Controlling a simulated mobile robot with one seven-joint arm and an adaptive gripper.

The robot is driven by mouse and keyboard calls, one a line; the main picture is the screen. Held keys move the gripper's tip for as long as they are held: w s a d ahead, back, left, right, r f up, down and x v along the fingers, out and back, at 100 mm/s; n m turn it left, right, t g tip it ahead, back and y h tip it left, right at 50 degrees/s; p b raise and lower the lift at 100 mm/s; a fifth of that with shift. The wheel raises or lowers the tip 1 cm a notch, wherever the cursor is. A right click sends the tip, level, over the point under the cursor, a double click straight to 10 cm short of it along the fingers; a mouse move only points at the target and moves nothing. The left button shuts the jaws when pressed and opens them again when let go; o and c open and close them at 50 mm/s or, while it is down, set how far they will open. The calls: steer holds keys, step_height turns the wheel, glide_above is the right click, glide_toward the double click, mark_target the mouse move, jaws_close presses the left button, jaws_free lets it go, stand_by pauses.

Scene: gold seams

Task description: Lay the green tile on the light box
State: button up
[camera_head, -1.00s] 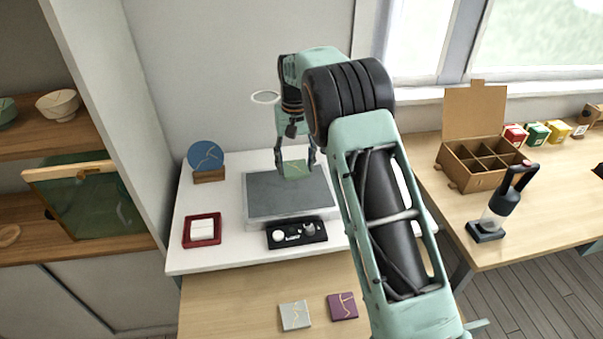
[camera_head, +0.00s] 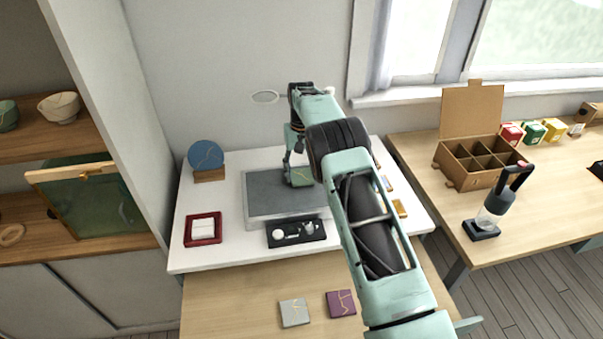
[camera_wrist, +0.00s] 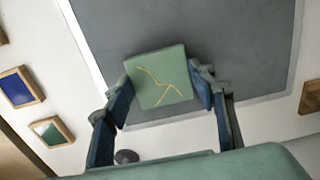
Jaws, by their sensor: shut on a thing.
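The green tile (camera_head: 301,177) has a gold crack line across its face. In the wrist view the green tile (camera_wrist: 160,78) sits between the two fingers of my gripper (camera_wrist: 160,88), which is shut on it. The light box (camera_head: 262,221) is a flat box with a dark grey top and pale rim, on the white table. In the wrist view the dark top of the light box (camera_wrist: 230,45) lies behind the tile. The tile is over the box's right part; I cannot tell whether it touches the top. My gripper also shows in the head view (camera_head: 299,172).
A black tray with small items (camera_head: 297,232) stands in front of the box. A red dish (camera_head: 203,230) is at left and a blue disc (camera_head: 206,155) behind it. Grey (camera_head: 294,313) and purple (camera_head: 341,304) tiles lie on the wooden surface. Small framed pieces (camera_head: 400,208) lie right.

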mark_target(301, 176)
steer(key=shift+f, duration=0.35)
steer(key=shift+f, duration=0.25)
steer(key=o, duration=1.3)
steer(key=shift+r, duration=0.1)
steer(key=shift+c, duration=0.2)
steer(key=shift+r, duration=0.1)
step_height(301, 176, up, 12)
steer(key=shift+b, duration=0.3)
